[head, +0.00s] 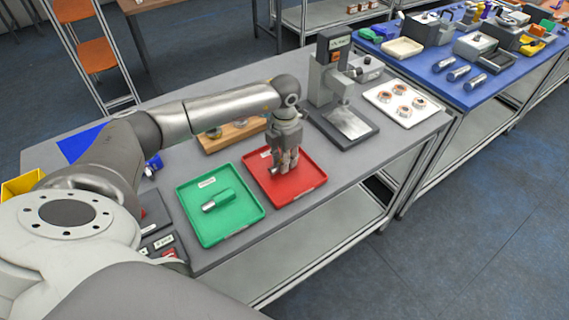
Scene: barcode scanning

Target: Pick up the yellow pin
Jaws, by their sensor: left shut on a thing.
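My left gripper (287,170) points down over the red tray (312,184), its fingers low near the tray floor. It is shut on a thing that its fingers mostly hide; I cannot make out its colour. A small silvery end shows beside the fingers at the left. No plainly yellow pin can be told in this view. A silver and green pin (217,201) lies in the green tray (236,229), to the left of the gripper. My right gripper is not in view.
A wooden rack (232,138) with round parts stands behind the trays. A grey press (342,92) stands at the back right, beside a white tray (388,101) of copper-coloured parts. A yellow bin (22,186) is at the left edge. A blue bench (440,80) is crowded with tools.

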